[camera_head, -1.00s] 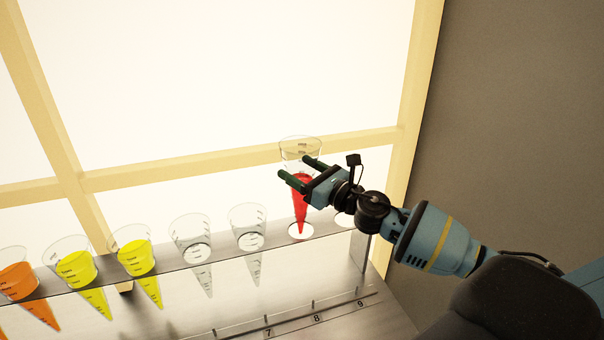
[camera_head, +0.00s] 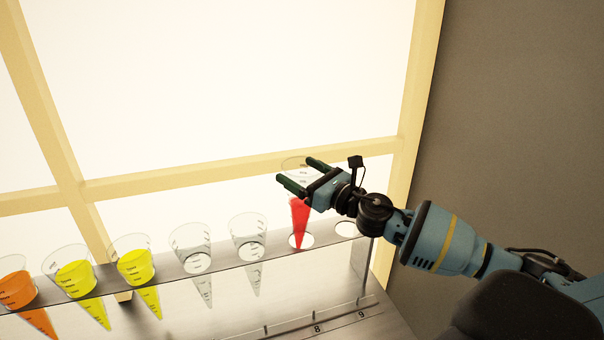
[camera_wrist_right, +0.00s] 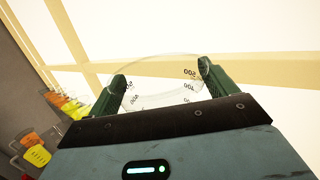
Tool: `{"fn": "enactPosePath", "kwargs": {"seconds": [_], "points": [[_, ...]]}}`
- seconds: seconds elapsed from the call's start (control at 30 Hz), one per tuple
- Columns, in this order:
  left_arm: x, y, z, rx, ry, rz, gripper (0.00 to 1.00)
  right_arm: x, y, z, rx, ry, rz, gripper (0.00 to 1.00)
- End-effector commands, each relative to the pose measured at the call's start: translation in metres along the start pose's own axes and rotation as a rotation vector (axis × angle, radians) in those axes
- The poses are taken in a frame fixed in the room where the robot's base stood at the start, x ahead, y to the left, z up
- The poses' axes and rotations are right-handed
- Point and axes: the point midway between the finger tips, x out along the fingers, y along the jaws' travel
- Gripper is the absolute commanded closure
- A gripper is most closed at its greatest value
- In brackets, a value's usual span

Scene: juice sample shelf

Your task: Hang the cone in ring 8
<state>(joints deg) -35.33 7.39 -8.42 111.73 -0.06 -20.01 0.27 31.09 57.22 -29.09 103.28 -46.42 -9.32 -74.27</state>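The cone with red liquid (camera_head: 300,216) is upright, its tip at the ring above label 8 (camera_head: 317,328). Its clear rim stands well above the shelf, far higher than the rims of the hanging cones. My right gripper (camera_head: 297,173) is around the upper part of the cone, with a finger on each side. In the right wrist view the clear rim (camera_wrist_right: 155,68) shows between the two fingers. My left gripper is not in view.
The metal shelf (camera_head: 225,258) carries hanging cones to the left: orange (camera_head: 18,290), yellow (camera_head: 75,278) and (camera_head: 137,267), and clear (camera_head: 192,246) and (camera_head: 249,238). The ring above label 9 (camera_head: 346,229) is empty. A grey wall lies at the right.

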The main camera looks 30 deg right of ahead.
Motion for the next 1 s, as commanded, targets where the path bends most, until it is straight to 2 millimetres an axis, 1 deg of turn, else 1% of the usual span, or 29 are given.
{"fn": "enactPosePath", "kwargs": {"seconds": [0.03, 0.07, 0.1, 0.37, 0.47, 0.57, 0.7, 1.0], "points": [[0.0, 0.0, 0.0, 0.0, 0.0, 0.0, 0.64, 0.0, 0.0, 0.001, 0.0, -0.002, 0.0, 0.1], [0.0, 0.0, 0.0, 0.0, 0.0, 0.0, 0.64, 0.0, 0.0, 0.001, 0.0, -0.002, 0.0, 0.06], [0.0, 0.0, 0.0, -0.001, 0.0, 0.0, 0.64, 0.0, 0.0, 0.001, 0.0, -0.002, 0.0, 0.05], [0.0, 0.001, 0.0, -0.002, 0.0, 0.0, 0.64, -0.001, 0.0, -0.001, 0.001, 0.002, 0.001, 0.05], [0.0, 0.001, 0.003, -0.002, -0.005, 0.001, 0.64, -0.005, 0.0, -0.003, 0.002, 0.004, 0.0, 0.05], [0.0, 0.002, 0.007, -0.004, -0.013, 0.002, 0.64, -0.013, 0.0, -0.005, 0.003, 0.006, 0.0, 0.05], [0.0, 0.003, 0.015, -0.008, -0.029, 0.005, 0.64, -0.028, 0.001, -0.006, 0.001, 0.009, 0.002, 0.05], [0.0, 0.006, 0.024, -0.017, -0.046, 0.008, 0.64, -0.057, 0.001, -0.003, 0.001, 0.004, 0.001, 0.05]]}}
